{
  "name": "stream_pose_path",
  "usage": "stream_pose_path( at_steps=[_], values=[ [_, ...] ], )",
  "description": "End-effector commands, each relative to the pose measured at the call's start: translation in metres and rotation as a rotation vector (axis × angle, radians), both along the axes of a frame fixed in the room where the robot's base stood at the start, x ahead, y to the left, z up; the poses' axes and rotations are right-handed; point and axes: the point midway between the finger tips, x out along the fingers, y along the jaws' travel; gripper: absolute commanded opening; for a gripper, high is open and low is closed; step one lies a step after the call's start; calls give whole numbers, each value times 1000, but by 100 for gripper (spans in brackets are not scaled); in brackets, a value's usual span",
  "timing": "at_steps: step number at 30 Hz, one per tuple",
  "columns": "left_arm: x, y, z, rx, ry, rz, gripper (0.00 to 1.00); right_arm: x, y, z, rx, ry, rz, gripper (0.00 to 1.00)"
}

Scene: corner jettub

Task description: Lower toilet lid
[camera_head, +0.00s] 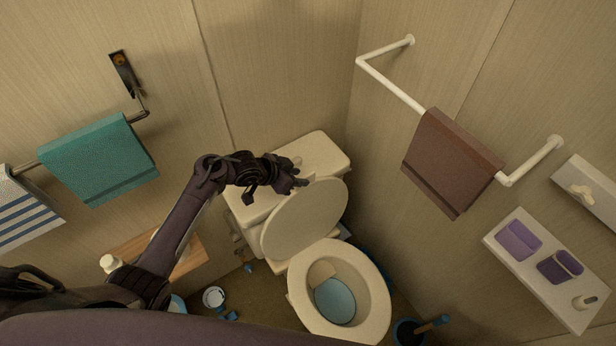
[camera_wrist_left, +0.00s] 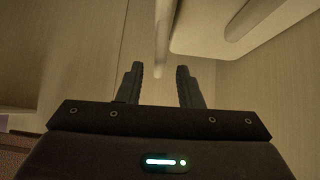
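The cream toilet lid (camera_head: 305,222) is raised, leaning back toward the tank (camera_head: 318,155). The toilet seat ring (camera_head: 378,290) is down on the bowl, whose inside (camera_head: 334,300) is open to view. My left gripper (camera_head: 301,176) is at the upper edge of the lid, between lid and tank; whether it touches the lid is unclear. In the left wrist view its two fingers (camera_wrist_left: 160,72) are apart with nothing held between them. A narrow pale edge, probably the lid (camera_wrist_left: 162,45), shows beyond the fingertips. My right gripper is not in view.
A wooden stool or shelf (camera_head: 190,256) and a small white cup (camera_head: 213,297) are left of the toilet. A white grab bar (camera_head: 385,82) with a brown towel (camera_head: 450,165) is on the right wall. A toilet brush (camera_head: 430,326) stands right of the bowl.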

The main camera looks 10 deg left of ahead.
Motion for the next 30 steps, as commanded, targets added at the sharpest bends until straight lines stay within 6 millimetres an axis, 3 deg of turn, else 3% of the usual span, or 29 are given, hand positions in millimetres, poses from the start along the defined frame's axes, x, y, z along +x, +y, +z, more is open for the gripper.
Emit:
stream_pose_path(
  at_steps=[10, 23, 30],
  values=[
    [22, -24, -31, -2, 0, 0, 33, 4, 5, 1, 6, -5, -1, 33],
    [26, -27, -37, 0, -1, -1, 33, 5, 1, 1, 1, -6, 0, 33],
    [25, -27, -37, 1, 0, 1, 1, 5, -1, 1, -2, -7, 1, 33]
  ],
)
